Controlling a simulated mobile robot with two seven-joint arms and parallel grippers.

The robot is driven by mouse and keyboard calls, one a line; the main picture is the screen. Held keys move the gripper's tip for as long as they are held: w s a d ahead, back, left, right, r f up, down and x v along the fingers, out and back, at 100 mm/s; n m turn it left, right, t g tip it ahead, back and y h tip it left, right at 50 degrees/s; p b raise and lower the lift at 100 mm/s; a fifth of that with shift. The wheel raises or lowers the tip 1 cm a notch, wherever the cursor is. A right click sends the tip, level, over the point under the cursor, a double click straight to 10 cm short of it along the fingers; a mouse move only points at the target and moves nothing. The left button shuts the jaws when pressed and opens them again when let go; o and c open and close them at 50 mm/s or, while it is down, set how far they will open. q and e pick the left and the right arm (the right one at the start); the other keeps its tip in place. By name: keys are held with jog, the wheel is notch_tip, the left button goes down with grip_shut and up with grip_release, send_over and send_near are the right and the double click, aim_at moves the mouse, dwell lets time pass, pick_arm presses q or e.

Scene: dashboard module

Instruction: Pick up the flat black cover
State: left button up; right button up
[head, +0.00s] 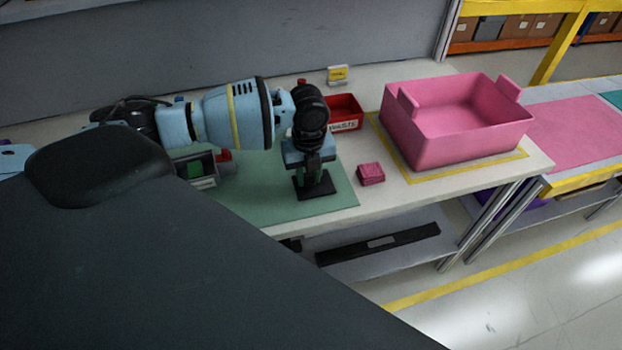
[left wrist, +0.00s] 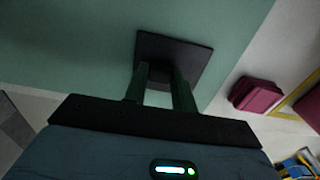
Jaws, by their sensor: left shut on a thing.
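The flat black cover (head: 304,192) is a thin dark square plate over the green mat (head: 262,205) in the head view. It also shows in the left wrist view (left wrist: 190,52), lying across the ends of my fingers. My left gripper (head: 314,181) points down at it from above and is shut on it; the fingers also show in the left wrist view (left wrist: 160,72). I cannot tell whether the cover touches the mat. The exact grip is partly hidden by the fingers. My right gripper is not in view.
A small pink block (head: 370,174) sits just right of the mat. A large pink bin (head: 450,150) stands further right inside a yellow outline. A red bin (head: 346,113) is behind my gripper. A grey and green device (head: 195,170) stands on the left. A long black bar (head: 378,244) lies on the lower shelf.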

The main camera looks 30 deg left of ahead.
aim_at(309, 178)
pick_arm(q)
jog(key=shift+r, duration=0.1)
jog(key=shift+r, duration=0.55)
notch_tip(309, 178, up, 2)
jog(key=shift+r, duration=0.1)
jog(key=s+d, duration=0.2)
jog(key=s, duration=0.5)
jog(key=s+d+r, duration=0.1)
jog(key=s+d, duration=0.2)
jog(key=s, duration=0.5)
jog(key=shift+d+r+p, duration=0.25)
jog(key=shift+p, duration=0.2)
